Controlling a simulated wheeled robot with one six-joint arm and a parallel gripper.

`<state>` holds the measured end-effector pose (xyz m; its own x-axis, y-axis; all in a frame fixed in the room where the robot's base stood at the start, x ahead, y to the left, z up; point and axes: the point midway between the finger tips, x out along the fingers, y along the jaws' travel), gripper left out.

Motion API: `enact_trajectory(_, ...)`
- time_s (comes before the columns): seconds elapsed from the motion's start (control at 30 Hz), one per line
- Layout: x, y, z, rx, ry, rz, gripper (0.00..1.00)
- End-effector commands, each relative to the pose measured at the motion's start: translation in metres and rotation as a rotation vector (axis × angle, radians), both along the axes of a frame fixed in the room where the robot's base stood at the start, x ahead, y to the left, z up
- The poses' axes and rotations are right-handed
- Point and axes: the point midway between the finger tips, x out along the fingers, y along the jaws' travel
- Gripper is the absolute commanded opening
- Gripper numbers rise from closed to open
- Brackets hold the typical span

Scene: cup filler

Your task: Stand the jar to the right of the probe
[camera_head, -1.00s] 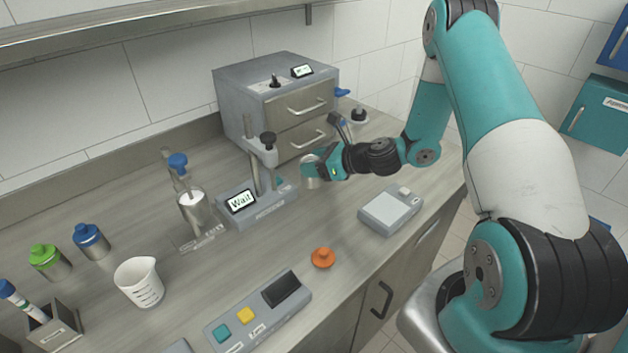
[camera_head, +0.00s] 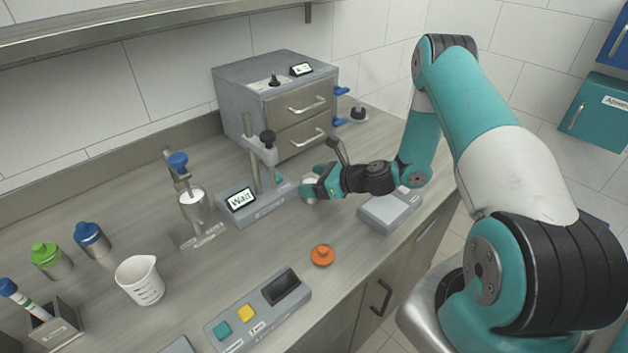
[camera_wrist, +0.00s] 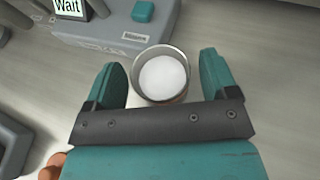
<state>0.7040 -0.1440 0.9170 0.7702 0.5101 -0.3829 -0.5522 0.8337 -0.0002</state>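The jar (camera_wrist: 163,76) is an open metal cup with white contents. It stands on the bench between the fingers of my gripper (camera_wrist: 160,62) in the wrist view, with a visible gap on each side. My gripper (camera_head: 315,187) is open around it, and in the head view the fingers hide most of the jar (camera_head: 308,181). The probe stand (camera_head: 267,142) has upright rods and a black knob, and rises from a grey unit (camera_head: 262,213) whose display reads "Wait". The jar is to the right of this unit, close to its edge. The probe tip cannot be made out.
A filling stand with a blue knob (camera_head: 178,160), a beaker (camera_head: 140,281) and capped jars (camera_head: 92,239) are at left. An orange lid (camera_head: 322,255) and a button panel (camera_head: 259,312) lie in front. A scale (camera_head: 389,211) is at right, a drawer cabinet (camera_head: 275,100) behind.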

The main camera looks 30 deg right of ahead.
Motion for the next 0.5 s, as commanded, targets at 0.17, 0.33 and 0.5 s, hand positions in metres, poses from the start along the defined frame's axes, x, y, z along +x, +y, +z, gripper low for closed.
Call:
enact_trajectory(0.17,0.0,0.0,0.0,0.0,0.0,0.0,0.8)
enact_trajectory(0.33,0.0,-0.001,0.005,0.0,0.0,-0.001,0.8)
enact_trajectory(0.5,-0.021,-0.016,0.012,0.001,0.0,-0.006,0.8)
